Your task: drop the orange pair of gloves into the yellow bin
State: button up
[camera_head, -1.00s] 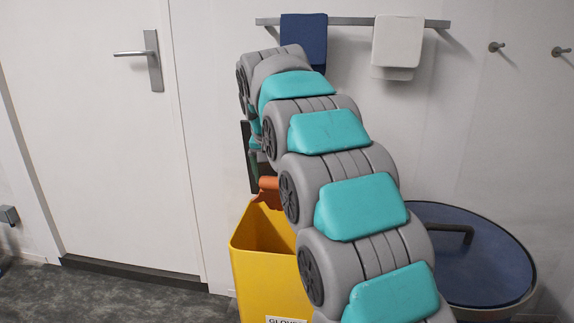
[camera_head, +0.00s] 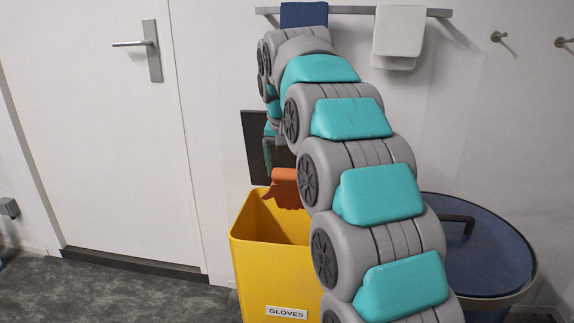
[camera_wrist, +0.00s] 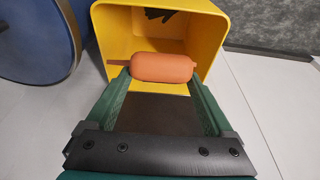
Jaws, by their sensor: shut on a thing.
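The orange pair of gloves (camera_head: 286,188) hangs from my gripper over the rim of the yellow bin. In the wrist view the gloves (camera_wrist: 163,67) look like a rolled orange bundle between the tips of my gripper (camera_wrist: 160,80), which is shut on them. The yellow bin (camera_head: 262,270) stands open on the floor with a "GLOVES" label on its front. The wrist view looks into the bin (camera_wrist: 105,45), where something dark shows inside. In the head view my arm hides the bin's right side and most of my gripper.
A round blue-topped container (camera_head: 490,255) with a dark handle stands right of the bin. A white door (camera_head: 95,130) is at left. Blue (camera_head: 304,15) and white (camera_head: 399,32) towels hang on a wall rail. Grey floor (camera_head: 150,300) is clear left of the bin.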

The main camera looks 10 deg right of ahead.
aim_at(285, 181)
notch_tip(285, 181, down, 12)
jog(key=b, duration=0.5)
jog(key=shift+r, duration=0.2)
jog(key=o, duration=1.1)
jog(key=shift+o, duration=0.2)
jog(key=v, duration=0.7)
jog(key=shift+s+r, duration=0.15)
jog(key=shift+r, duration=0.15)
jog(key=shift+s+d, duration=0.1)
jog(key=shift+s, duration=0.25)
jog(key=s+d+f+n+g, duration=0.1)
jog(key=s+f, duration=0.6)
jog(key=s, duration=0.7)
jog(key=s+d+f+n+g, duration=0.1)
jog(key=s+f, duration=0.5)
jog(key=s, duration=0.7)
jog(key=s+d+f+n+g+y, duration=0.1)
jog(key=s+f, duration=0.6)
jog(key=s, duration=0.7)
jog(key=shift+s+d+f+n+g+p, duration=0.3)
jog(key=shift+s+d+f+g+p, duration=0.1)
jog(key=shift+g, duration=0.5)
